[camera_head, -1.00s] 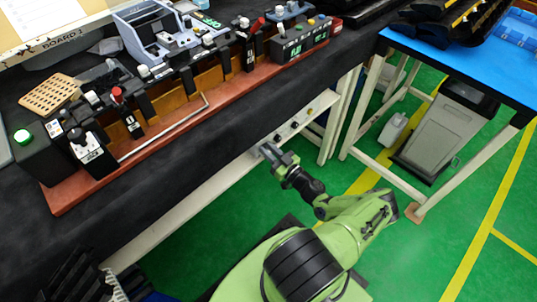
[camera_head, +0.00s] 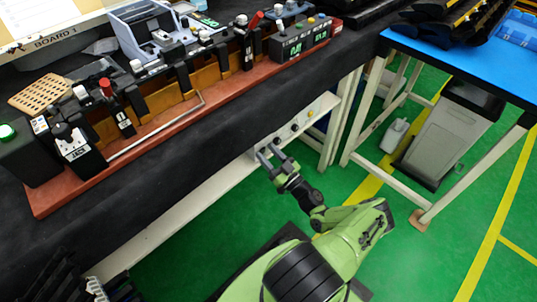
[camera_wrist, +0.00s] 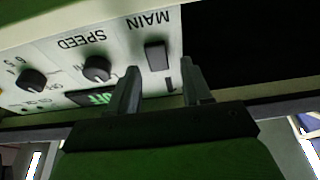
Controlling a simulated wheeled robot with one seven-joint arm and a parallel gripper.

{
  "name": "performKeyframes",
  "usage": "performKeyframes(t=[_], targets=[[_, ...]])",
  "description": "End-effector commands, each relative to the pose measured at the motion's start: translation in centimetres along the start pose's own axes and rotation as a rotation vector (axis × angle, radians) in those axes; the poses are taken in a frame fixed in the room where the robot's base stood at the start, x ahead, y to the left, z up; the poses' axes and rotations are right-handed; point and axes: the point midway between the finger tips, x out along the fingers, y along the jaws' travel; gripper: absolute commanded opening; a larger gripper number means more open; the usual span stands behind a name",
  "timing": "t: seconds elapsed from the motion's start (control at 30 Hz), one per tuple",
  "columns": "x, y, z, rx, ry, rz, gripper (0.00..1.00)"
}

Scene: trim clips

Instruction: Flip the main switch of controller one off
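The controller is a pale panel under the table edge in the head view (camera_head: 294,128). In the wrist view its face (camera_wrist: 65,55) appears upside down. Its dark rocker main switch (camera_wrist: 157,56) sits beneath the word MAIN. My gripper (camera_wrist: 162,76) is open and empty, with its two fingers on either side of the switch in the picture. Whether they touch the panel cannot be told. In the head view my gripper (camera_head: 269,154) is in front of the panel's lower part. A green-lit display (camera_wrist: 93,98) is partly hidden. The controller's number is not readable.
The SPEED knob (camera_wrist: 97,69) and another knob (camera_wrist: 32,81) sit beside the switch. The black-covered workbench (camera_head: 150,185) overhangs the panel. A blue-topped table (camera_head: 470,70) stands right, with a grey bin (camera_head: 440,140) below. Green floor is free between them.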

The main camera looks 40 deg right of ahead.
Motion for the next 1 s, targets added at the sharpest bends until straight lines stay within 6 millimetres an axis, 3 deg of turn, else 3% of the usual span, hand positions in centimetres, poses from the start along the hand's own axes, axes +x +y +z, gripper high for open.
performKeyframes(t=[0.17, 0.27, 0.7, 0.83, 1.0], targets=[[-0.2, 0.0, 0.0, 0.0, -0.001, 0.001, 0.49], [-1.4, 0.1, 0.0, 0.0, -0.002, 0.003, 0.49], [-13.3, 0.1, 0.1, -0.002, -0.002, 0.004, 0.49], [-15.2, 0.1, 0.1, -0.001, -0.001, 0.002, 0.49], [-15.8, 0.0, 0.0, 0.0, 0.0, 0.0, 0.49]])
